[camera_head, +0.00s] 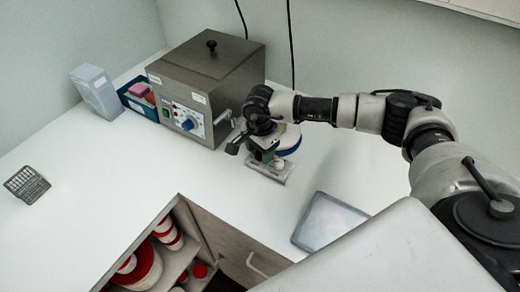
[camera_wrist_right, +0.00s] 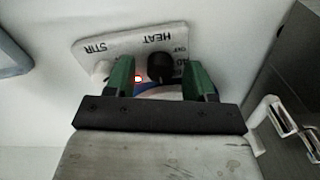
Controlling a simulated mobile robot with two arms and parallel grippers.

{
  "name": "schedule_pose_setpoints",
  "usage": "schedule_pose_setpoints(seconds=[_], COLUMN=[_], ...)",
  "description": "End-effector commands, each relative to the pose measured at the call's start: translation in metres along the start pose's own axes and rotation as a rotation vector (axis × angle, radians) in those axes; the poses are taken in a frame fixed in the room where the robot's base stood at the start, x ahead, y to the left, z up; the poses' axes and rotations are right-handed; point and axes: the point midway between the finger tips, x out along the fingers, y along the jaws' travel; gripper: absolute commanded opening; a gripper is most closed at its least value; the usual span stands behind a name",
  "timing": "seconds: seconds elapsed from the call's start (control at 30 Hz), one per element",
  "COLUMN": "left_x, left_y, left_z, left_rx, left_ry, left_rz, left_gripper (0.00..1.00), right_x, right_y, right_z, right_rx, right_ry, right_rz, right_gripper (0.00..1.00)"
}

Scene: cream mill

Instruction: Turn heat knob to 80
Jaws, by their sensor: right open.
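The heat knob (camera_wrist_right: 159,67) is a black round knob under the upside-down word HEAT on a pale panel (camera_wrist_right: 118,47) in the right wrist view. Some scale marks show beside it; the full scale and setting cannot be read. The panel belongs to a small stirrer hot plate (camera_head: 273,174), largely hidden by my arm in the head view. My right gripper (camera_head: 264,158) is open over it. In the wrist view its green fingers (camera_wrist_right: 158,73) stand on either side of the heat knob; contact cannot be told. My left gripper is not in view.
A white stir knob (camera_wrist_right: 101,71) and a red light (camera_wrist_right: 138,79) lie left of the heat knob. A grey metal box (camera_head: 207,66) with a blue dial (camera_head: 190,121) stands behind.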

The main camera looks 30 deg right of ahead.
Motion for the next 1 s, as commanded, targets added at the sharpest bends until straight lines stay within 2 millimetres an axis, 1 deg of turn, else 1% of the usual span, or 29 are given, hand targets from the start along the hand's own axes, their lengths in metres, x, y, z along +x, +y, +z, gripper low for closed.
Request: schedule_pose_setpoints(seconds=[0.07,0.17,0.4,0.5,0.6,0.73,1.0], left_x=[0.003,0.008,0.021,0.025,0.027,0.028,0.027], left_y=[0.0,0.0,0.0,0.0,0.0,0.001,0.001], left_z=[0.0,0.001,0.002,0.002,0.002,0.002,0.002], left_rx=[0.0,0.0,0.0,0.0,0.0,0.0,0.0], left_ry=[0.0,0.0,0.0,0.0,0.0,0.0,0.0], left_rz=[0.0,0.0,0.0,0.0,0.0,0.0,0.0], left_gripper=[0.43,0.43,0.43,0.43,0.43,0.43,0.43], right_x=[-0.006,-0.021,-0.07,-0.086,-0.098,-0.106,-0.107], right_y=[-0.001,-0.001,-0.001,-0.001,-0.001,0.0,0.0], right_z=[0.0,-0.001,-0.001,0.0,0.0,0.0,0.0], right_rx=[0.0,0.0,0.001,0.0,0.0,0.0,0.0], right_ry=[0.0,0.0,0.0,0.0,0.001,0.0,0.0], right_rz=[-0.005,-0.007,-0.007,-0.005,-0.004,-0.002,-0.001], right_gripper=[0.54,0.54,0.54,0.54,0.54,0.54,0.54])
